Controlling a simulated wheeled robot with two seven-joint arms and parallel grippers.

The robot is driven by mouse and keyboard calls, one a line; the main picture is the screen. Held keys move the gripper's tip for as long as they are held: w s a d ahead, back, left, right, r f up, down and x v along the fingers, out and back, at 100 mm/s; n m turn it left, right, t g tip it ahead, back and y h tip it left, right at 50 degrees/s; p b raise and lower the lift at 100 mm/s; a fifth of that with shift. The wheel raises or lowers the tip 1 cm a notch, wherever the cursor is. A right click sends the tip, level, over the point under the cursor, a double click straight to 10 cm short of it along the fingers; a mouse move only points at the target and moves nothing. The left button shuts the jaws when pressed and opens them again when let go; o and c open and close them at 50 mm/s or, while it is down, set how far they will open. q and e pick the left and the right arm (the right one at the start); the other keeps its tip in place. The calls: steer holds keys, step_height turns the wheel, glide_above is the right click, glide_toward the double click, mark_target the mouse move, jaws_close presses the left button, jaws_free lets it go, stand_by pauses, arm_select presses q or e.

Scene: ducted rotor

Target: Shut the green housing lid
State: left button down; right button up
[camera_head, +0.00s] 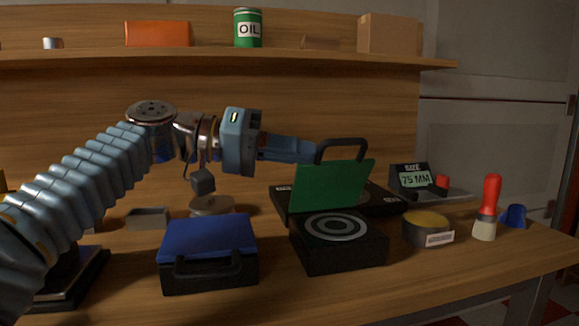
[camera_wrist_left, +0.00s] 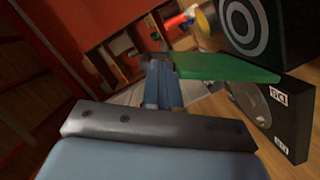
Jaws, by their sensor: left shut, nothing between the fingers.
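The green lid (camera_head: 335,187) of the black housing (camera_head: 345,256) stands raised, tilted up from the back of the box, with a black handle (camera_head: 342,146) at its top. Concentric grey rings show on the housing's open top. My left gripper (camera_head: 312,152) is shut and empty, its fingertips beside the lid's upper left edge by the handle. In the left wrist view the blue fingers (camera_wrist_left: 162,80) point at the near end of the green lid (camera_wrist_left: 225,67); I cannot tell whether they touch it. The ringed housing (camera_wrist_left: 245,28) shows there at upper right. My right gripper is not in view.
A box with a blue lid (camera_head: 208,240) stands left of the housing. A flat black panel (camera_head: 385,202) lies behind it. A round yellow-topped tin (camera_head: 427,227), a red-handled brush (camera_head: 488,205) and a 75 MM gauge block (camera_head: 430,184) stand right. Bare wood lies in front.

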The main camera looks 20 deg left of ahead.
arm_select(q)
steer(key=s+d+f+m+y+b, duration=0.1)
steer(key=s+d+f+m+b, duration=0.1)
steer(key=b, duration=0.5)
steer(key=shift+s+d+f+m, duration=0.4)
steer(key=shift+s+d+f, duration=0.15)
steer(key=shift+s+f, duration=0.9)
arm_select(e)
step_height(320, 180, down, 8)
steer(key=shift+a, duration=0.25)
arm_select(q)
steer(key=shift+w+f, duration=0.15)
steer(key=shift+f, duration=0.05)
steer(key=shift+t, duration=0.3)
